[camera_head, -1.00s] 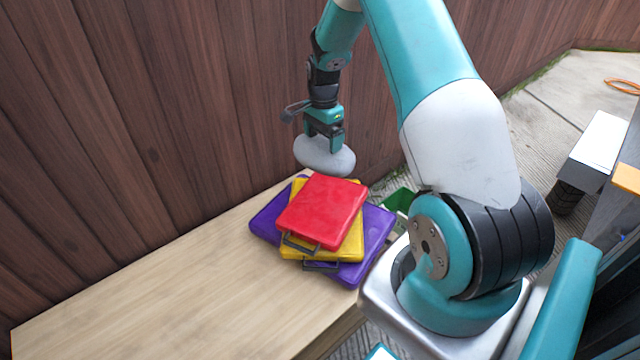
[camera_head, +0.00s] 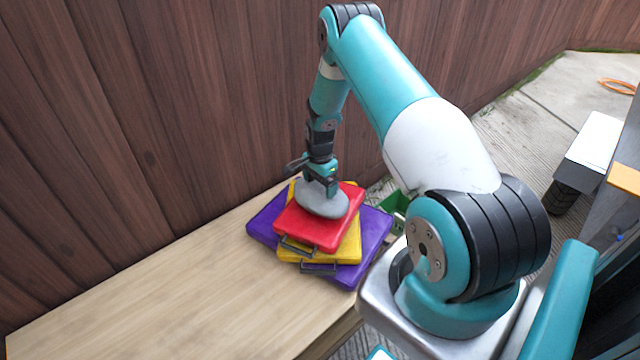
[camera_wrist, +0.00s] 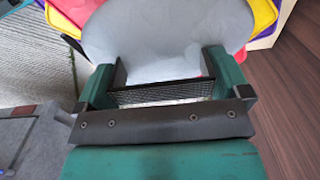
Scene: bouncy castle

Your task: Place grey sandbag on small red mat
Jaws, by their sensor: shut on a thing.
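The grey sandbag (camera_head: 322,204) is a rounded, smooth bag, shut in my gripper (camera_head: 329,190). In the head view it is over the back half of the small red mat (camera_head: 316,232); I cannot tell whether it rests on it or hangs just above. The red mat is the top of a stack, above a yellow mat (camera_head: 347,246) and a purple mat (camera_head: 372,232). In the wrist view the sandbag (camera_wrist: 165,38) spans between the fingers of my gripper (camera_wrist: 160,85) and hides most of the stack.
The stack sits at the far right end of a wooden table (camera_head: 180,290), whose left and middle are bare. A wooden fence (camera_head: 150,120) stands close behind. A green box (camera_head: 394,201) is just right of the stack, partly hidden by my arm.

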